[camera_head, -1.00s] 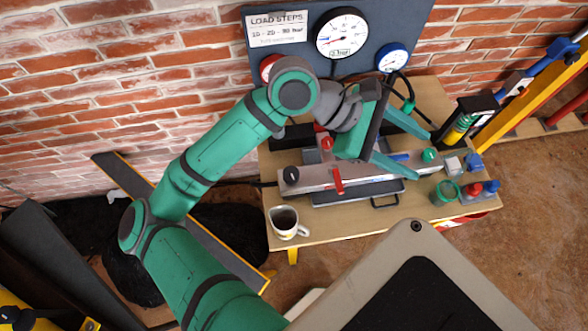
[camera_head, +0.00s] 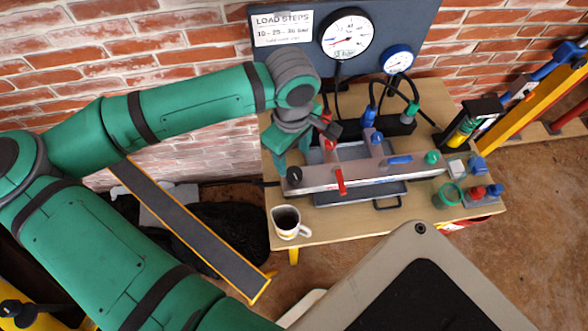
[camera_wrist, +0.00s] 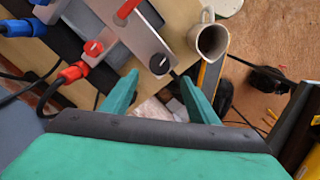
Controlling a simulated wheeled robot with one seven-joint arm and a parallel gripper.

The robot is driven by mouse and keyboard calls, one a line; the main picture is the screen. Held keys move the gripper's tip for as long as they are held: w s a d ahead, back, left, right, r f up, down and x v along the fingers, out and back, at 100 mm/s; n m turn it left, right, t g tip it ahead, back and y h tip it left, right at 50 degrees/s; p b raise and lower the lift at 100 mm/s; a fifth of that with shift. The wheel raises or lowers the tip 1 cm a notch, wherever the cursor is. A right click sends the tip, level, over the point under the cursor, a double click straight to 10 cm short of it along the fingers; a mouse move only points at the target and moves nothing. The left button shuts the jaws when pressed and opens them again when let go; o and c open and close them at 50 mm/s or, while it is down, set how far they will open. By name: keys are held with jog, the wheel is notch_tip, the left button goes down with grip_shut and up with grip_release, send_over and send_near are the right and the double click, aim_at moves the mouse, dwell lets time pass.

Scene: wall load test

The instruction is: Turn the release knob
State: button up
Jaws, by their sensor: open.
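A black round knob (camera_head: 294,173) with a pale mark sits at the left end of the grey metal block (camera_head: 365,175) on the bench. It also shows in the wrist view (camera_wrist: 159,63), just beyond the gap between my fingertips. A red knob (camera_wrist: 93,47) with a pale mark sits farther left in the wrist view. No label tells which is the release knob. My gripper (camera_head: 287,150) is over the block's left end, with fingers pointing down. In the wrist view my gripper (camera_wrist: 160,88) is open and empty, apart from the black knob.
A red lever (camera_head: 340,182) stands on the block's front. A mug (camera_head: 288,222) is close by at the bench's front left. Hoses and blue and red connectors (camera_head: 377,138) are behind the block. Gauges (camera_head: 346,34) hang on the back panel. The bench (camera_head: 340,226) is clear right of the mug.

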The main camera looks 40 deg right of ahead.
aim_at(294, 173)
notch_tip(294, 173, down, 9)
jog(key=shift+d+r, duration=0.1)
dwell(0.3)
jog(key=c, duration=1)
